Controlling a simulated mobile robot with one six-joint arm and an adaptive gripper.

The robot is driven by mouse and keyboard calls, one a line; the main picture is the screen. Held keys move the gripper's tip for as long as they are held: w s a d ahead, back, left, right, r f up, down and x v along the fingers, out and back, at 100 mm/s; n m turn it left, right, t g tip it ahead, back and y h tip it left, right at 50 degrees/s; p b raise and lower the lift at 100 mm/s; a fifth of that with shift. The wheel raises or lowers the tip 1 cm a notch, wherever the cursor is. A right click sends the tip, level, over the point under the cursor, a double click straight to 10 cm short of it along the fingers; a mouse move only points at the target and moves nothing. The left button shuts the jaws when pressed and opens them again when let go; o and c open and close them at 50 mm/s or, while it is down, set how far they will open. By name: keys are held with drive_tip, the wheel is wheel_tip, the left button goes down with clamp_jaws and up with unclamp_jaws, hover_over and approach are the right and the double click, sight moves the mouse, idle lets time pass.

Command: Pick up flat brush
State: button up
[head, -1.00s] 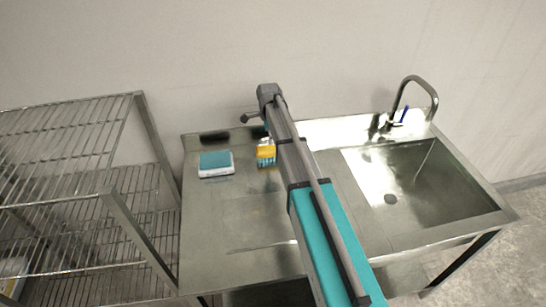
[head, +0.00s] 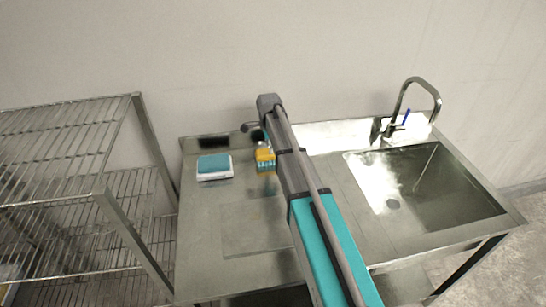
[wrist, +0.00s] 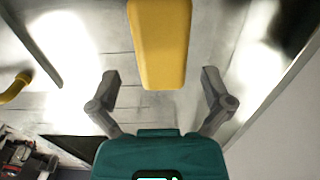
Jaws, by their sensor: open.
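The flat brush is most likely the yellow block with teal bristles below it (head: 265,155), on the steel worktop left of my arm. In the wrist view its long yellow body (wrist: 160,40) comes down from the top edge, centred between my fingers. My gripper (wrist: 160,77) is open, with one finger on each side of the yellow body and clear gaps to both. The near end of the body reaches just past the fingertips in the picture; I cannot tell the height between them. In the head view my arm hides most of the gripper.
A white and teal box (head: 214,167) sits left of the brush. A dark item (head: 213,142) is behind it. A sink (head: 415,185) with a tap (head: 412,88) lies to the right. A wire rack (head: 60,150) stands at the left. The worktop's front left is clear.

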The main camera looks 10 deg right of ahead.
sight(269, 155)
drive_tip(key=shift+w+f+b, duration=0.1)
drive_tip(key=shift+f+b, duration=2.45)
drive_tip(key=shift+f, duration=0.05)
drive_tip(key=c, duration=1.1)
drive_tip(key=shift+r, duration=0.15)
wheel_tip(269, 155, up, 2)
drive_tip(key=shift+p, duration=1.2)
drive_tip(key=s+r+p, duration=1)
drive_tip(key=s, duration=0.4)
drive_tip(key=shift+d+r+p, duration=0.15)
drive_tip(key=shift+r+p, duration=0.2)
